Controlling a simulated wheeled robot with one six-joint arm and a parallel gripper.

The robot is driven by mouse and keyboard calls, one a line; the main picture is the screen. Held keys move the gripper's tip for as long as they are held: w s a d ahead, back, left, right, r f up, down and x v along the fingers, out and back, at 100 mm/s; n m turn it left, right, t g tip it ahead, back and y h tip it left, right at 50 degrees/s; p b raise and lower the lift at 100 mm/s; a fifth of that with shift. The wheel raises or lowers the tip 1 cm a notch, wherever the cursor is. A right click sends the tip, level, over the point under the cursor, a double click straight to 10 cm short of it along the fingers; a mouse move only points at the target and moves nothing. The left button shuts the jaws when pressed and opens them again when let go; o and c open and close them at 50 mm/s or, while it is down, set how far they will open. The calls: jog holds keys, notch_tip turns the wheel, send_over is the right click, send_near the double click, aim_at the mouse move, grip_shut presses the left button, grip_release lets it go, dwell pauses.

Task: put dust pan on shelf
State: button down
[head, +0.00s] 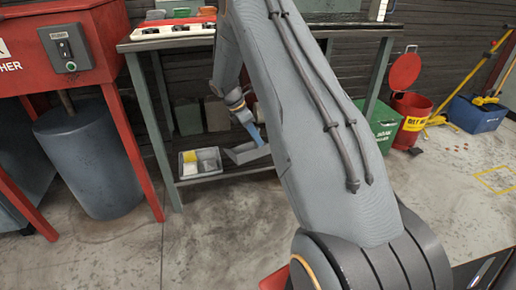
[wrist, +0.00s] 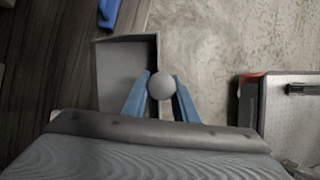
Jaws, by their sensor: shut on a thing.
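The grey dust pan (wrist: 124,72) is an open shallow tray, and its round handle end (wrist: 161,86) sits between the blue fingers of my gripper (wrist: 160,100). My gripper is shut on this handle. In the head view my gripper (head: 254,132) reaches down at the bench, with the dust pan (head: 247,153) just below it. The pan shows at the front of the bench's lower shelf (head: 225,170). I cannot tell whether it touches the shelf. My arm hides the shelf's right part.
A grey tray (head: 182,171) with yellow and white items stands on the shelf left of the pan. Grey boxes (head: 188,117) stand behind. A red machine stand (head: 158,198) is at left; a green bin (head: 384,122) and red bucket (head: 410,108) are at right. Open floor lies in front.

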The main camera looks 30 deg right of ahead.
aim_at(248, 147)
jog(key=w+f+m+b, duration=0.1)
jog(key=w, duration=0.1)
jog(key=w+d+m+b, duration=0.1)
jog(key=w+b, duration=0.1)
jog(key=w, duration=0.1)
jog(key=w+f+m+b, duration=0.1)
jog(key=w+b, duration=0.1)
jog(key=w, duration=0.1)
jog(key=shift+d+f+m, duration=0.3)
jog(key=shift+f, duration=0.05)
notch_tip(248, 147, down, 10)
jog(key=b, duration=0.4)
jog(key=shift+r+b, duration=0.1)
jog(key=shift+b, duration=0.3)
jog(key=c, duration=1.4)
grip_release()
jog(key=shift+c, duration=0.2)
jog(key=shift+r, duration=0.15)
jog(key=p+v, duration=0.2)
jog(key=v, duration=0.3)
jog(key=p+v, duration=0.3)
jog(key=v, duration=0.2)
jog(key=shift+s+r, duration=0.15)
jog(key=shift+r, duration=0.3)
jog(key=shift+a+r, duration=0.3)
jog(key=shift+r, duration=0.2)
